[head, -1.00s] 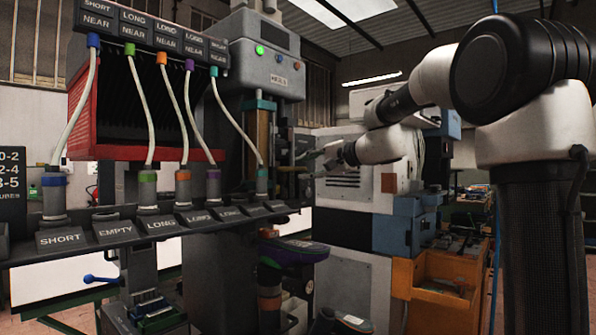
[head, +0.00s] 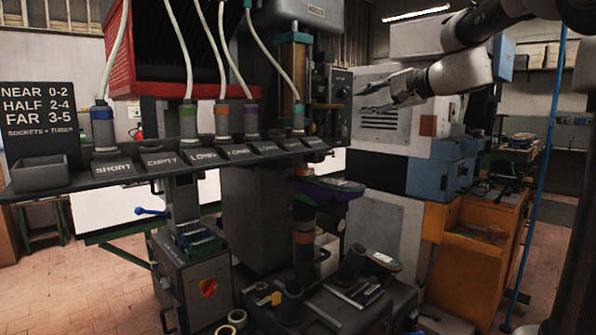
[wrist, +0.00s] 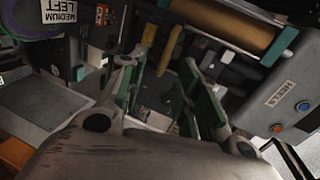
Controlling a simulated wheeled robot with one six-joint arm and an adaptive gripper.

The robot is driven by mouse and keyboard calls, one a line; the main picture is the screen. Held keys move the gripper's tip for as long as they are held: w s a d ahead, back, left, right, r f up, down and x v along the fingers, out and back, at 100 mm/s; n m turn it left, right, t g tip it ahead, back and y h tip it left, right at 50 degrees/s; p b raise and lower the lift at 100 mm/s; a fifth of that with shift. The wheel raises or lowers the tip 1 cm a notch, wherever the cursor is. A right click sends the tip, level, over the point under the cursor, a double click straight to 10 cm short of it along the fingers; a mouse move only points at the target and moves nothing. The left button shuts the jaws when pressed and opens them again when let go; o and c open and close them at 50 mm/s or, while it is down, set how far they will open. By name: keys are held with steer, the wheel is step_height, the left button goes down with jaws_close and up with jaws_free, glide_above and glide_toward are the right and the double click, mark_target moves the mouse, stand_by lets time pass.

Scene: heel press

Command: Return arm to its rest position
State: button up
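My gripper (head: 372,94) is at the upper right of the head view, at the end of my arm, which reaches in from the top right corner. It is beside the grey press with the brass-coloured cylinder (head: 293,70), with the pale lathe-like machine behind it. In the wrist view my gripper (wrist: 160,72) has its two fingers with green pads spread apart. Nothing shows between them except background. The grey press housing with blue and red buttons (wrist: 284,115) shows at the right of the wrist view.
A dark shelf (head: 75,180) with labelled sockets and tubes crosses the left. A red rack (head: 150,60) stands above it. A purple-edged shoe form (head: 332,186) is below the press. An orange cabinet (head: 470,250) stands right.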

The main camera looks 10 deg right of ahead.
steer(key=s+d+f+n+g+h, duration=0.1)
steer(key=s+d+f+g+h, duration=0.15)
steer(key=f, duration=0.65)
steer(key=s+d+f+n+g+h, duration=0.1)
steer(key=s+f, duration=0.4)
steer(key=s, duration=0.5)
steer(key=s+d+f+n+g+h, duration=0.2)
steer(key=s+f+n, duration=0.3)
steer(key=s, duration=0.6)
steer(key=s+d+f+n+g+h, duration=0.2)
steer(key=s+d+f+n+h, duration=0.1)
steer(key=s+f, duration=0.4)
steer(key=s, duration=0.3)
steer(key=shift+s, duration=0.25)
